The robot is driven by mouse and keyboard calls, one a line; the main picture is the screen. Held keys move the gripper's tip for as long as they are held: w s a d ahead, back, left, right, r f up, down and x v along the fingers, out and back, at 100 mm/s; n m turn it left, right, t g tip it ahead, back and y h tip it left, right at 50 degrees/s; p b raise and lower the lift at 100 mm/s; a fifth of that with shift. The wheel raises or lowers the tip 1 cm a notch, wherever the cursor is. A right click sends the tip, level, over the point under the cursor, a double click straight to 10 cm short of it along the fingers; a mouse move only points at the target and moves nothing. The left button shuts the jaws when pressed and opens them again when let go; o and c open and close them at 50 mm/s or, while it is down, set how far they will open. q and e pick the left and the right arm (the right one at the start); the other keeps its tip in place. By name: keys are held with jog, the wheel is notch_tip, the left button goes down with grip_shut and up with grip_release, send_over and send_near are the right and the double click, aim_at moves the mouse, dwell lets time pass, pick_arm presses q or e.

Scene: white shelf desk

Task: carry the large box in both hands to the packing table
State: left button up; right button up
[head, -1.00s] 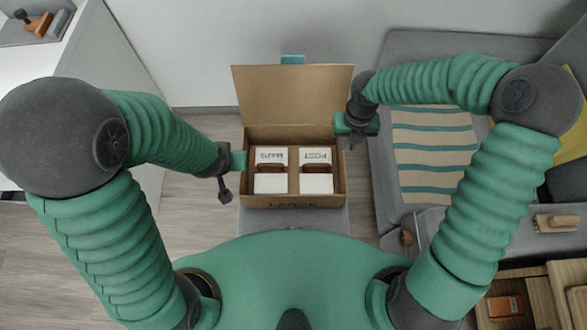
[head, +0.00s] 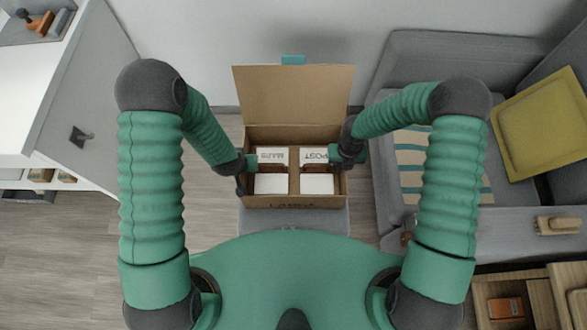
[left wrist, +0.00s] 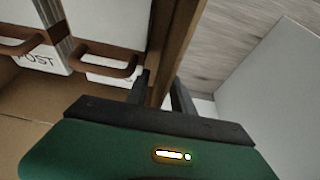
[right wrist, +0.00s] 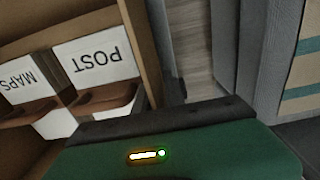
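The large box (head: 295,203) is brown cardboard. It stands on a grey surface in the middle of the head view, its lid (head: 293,94) raised at the back.
A grey sofa (head: 425,58) with a striped blanket and a yellow cushion (head: 545,122) is at the right. A white desk (head: 25,75) stands at the left. A wooden drawer unit (head: 530,290) is at the lower right. Bare floor (head: 70,240) lies at the left.

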pick_arm(q)
grip_shut()
dwell(1.6)
